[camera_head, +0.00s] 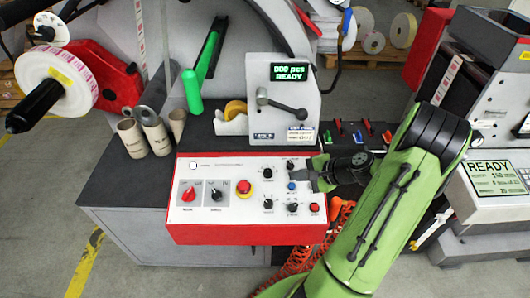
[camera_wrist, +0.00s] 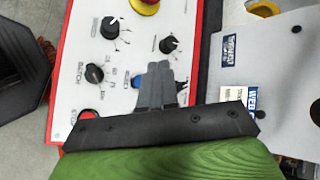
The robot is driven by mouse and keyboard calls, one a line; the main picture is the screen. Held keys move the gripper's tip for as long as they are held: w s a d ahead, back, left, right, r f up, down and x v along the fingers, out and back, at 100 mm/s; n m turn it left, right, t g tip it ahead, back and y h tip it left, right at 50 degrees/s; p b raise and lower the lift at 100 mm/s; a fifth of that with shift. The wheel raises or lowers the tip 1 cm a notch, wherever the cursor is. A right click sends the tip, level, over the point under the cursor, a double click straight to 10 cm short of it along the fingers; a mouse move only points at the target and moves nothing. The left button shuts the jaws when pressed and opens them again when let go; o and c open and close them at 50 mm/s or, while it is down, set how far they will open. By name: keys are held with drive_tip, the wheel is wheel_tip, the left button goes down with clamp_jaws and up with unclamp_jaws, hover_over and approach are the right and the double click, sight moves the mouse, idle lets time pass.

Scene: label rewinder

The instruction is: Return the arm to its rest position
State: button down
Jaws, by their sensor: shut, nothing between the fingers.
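My green arm reaches in from the lower right in the head view, and my gripper (camera_head: 318,178) is at the right part of the white and red control panel (camera_head: 225,222). In the wrist view my gripper (camera_wrist: 157,72) shows its grey fingers together, with nothing between them. The fingertips appear over the panel face close to a blue button (camera_wrist: 136,81), which is partly hidden by them. In the head view the blue button (camera_head: 291,186) is just left of the fingers. Whether the fingers touch the panel cannot be told.
Black knobs (camera_wrist: 95,73) and a red button (camera_wrist: 87,114) surround the fingers. A grey display unit (camera_head: 284,95) reading READY stands behind the panel. Cardboard cores (camera_head: 131,138) stand at the left. A second machine (camera_head: 490,185) is at the right. Orange coiled hose (camera_head: 297,262) hangs below.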

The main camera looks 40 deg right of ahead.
drive_tip(key=a+r+n+g+h, duration=0.1)
drive_tip(key=a+r+n+g, duration=0.2)
drive_tip(key=a+r+n, duration=0.35)
drive_tip(key=a+r+n+g+h, duration=0.1)
drive_tip(key=a+r+n+g, duration=0.2)
drive_tip(key=a, duration=0.6)
drive_tip(key=s+a+r+n+t+h, duration=0.1)
drive_tip(key=s+a+r+n, duration=0.3)
drive_tip(key=s, duration=0.3)
drive_tip(key=s+a+r+n+t+h, duration=0.1)
drive_tip(key=s+a+r+n, duration=0.2)
drive_tip(key=s, duration=0.4)
drive_tip(key=shift+s+a+r+n, duration=0.15)
drive_tip(key=shift+a+r+n, duration=0.2)
drive_tip(key=shift+r+n, duration=0.5)
drive_tip(key=c, duration=1.8)
unclamp_jaws()
